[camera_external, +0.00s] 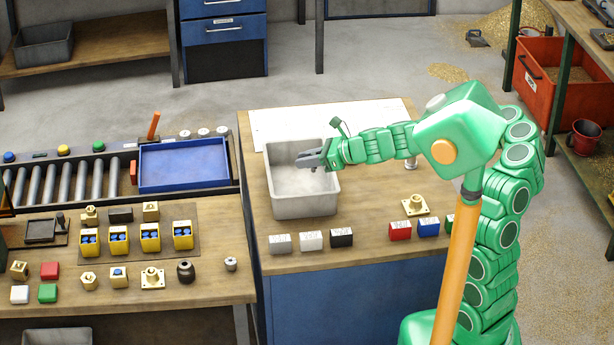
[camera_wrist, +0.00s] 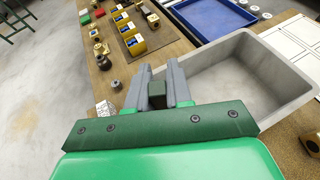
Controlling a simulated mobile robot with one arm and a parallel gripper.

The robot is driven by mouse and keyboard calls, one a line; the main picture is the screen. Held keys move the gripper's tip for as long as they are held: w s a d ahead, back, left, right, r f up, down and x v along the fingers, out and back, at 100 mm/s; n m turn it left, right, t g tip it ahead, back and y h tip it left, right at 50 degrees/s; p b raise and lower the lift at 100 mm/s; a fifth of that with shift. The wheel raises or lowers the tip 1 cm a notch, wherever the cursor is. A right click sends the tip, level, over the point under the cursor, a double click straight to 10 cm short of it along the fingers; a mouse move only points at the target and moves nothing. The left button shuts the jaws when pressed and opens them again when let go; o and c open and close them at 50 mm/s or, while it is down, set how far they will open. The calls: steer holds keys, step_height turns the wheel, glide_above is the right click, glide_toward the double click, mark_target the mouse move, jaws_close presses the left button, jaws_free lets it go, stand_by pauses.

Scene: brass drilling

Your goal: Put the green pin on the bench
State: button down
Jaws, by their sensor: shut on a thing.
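My gripper (camera_external: 311,160) is above the grey bin (camera_external: 304,205) on the right-hand bench (camera_external: 375,265). Its jaws are shut on a small, dark greenish piece, taken as the green pin (camera_wrist: 157,92), which shows between the grey fingers in the wrist view. Most of the piece is hidden by the fingers, and its full shape cannot be told. In the wrist view my gripper (camera_wrist: 160,80) is over the near left rim of the bin. The bin looks empty where its inside shows.
Grey, white (camera_external: 312,240), black, red (camera_external: 400,231) and blue blocks stand along the bench's front. A brass flanged part (camera_external: 415,205) is near its right side. White panels lie behind the bin.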

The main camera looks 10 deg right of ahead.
steer(key=shift+a, duration=0.8)
steer(key=shift+a, duration=0.2)
step_height(320, 180, up, 2)
steer(key=m+t+h, duration=0.3)
steer(key=m+t, duration=0.2)
glide_above(215, 283)
step_height(215, 283, down, 26)
steer(key=shift+r, duration=0.15)
stand_by(1.6)
steer(key=c, duration=1)
jaws_free()
steer(key=shift+c, duration=0.2)
